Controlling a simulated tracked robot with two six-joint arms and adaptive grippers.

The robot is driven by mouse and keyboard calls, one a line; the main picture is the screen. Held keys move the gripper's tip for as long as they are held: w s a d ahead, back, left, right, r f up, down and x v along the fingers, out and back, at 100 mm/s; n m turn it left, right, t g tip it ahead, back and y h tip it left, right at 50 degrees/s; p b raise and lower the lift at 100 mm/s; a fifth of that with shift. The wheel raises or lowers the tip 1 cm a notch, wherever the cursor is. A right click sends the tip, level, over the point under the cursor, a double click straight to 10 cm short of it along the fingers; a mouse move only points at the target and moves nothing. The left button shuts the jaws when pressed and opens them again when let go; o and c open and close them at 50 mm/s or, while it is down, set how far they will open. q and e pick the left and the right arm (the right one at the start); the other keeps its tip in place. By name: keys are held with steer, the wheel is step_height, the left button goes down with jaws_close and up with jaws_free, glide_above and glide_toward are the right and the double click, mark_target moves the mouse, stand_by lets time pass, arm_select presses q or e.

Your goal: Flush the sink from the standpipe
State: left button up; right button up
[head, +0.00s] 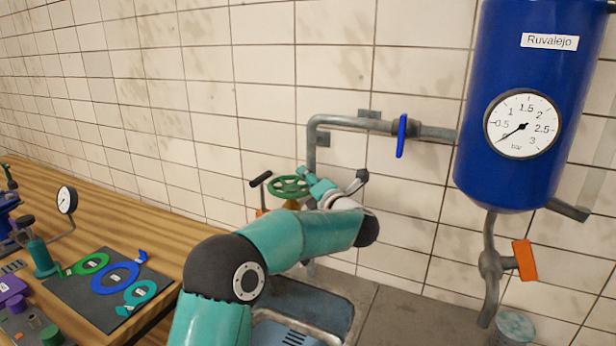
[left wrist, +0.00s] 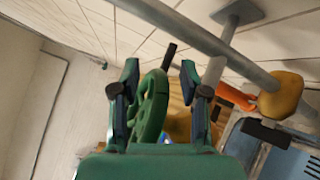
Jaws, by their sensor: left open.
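A grey standpipe (head: 312,150) runs along the tiled wall and bends down to a green handwheel (head: 289,187). The blue-grey sink (head: 335,305) lies below, partly hidden by my left arm. My left gripper (head: 308,178) is at the handwheel, its fingers partly hidden in the head view. In the left wrist view, the left gripper (left wrist: 160,68) is open, and part of the green handwheel (left wrist: 150,108) shows between its two fingers. I cannot tell whether they touch it. The sink (left wrist: 285,160) also shows at the right there. My right gripper is not in view.
A blue lever (head: 402,135) sits on the horizontal pipe from the blue tank (head: 515,190) with its gauge (head: 523,125). An orange lever (head: 524,260) hangs under the tank, above a bucket (head: 514,325). A wooden bench (head: 130,215) with colored rings on a dark mat (head: 75,290) stands left.

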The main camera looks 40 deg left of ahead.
arm_select(q)
steer(key=shift+a, duration=0.15)
steer(key=shift+c, duration=0.2)
jaws_close()
steer(key=shift+w+g, duration=0.1)
steer(key=shift+g, duration=0.2)
steer(key=shift+a+n+g+y+p, duration=0.2)
steer(key=shift+n+g+p, duration=0.1)
steer(key=shift+n+g, duration=0.25)
steer(key=shift+a+n+g+y+p, duration=0.2)
steer(key=shift+n+g+p, duration=0.1)
steer(key=shift+n+g, duration=0.25)
steer(key=shift+a+n+g+p, duration=0.2)
steer(key=shift+n+g+p, duration=0.3)
steer(key=shift+g+p, duration=0.4)
steer(key=n+g+p, duration=0.1)
steer(key=a+n+g+p, duration=0.1)
steer(key=g+p, duration=0.1)
steer(key=shift+r, duration=0.1)
steer(key=shift+s+a+f+n+g+p, duration=0.1)
steer(key=shift+n+g+p, duration=0.15)
steer(key=shift+g+p, duration=0.3)
steer(key=shift+s+a+f+n+g+p, duration=0.1)
steer(key=shift+n+g+p, duration=0.15)
steer(key=shift+g+p, duration=0.3)
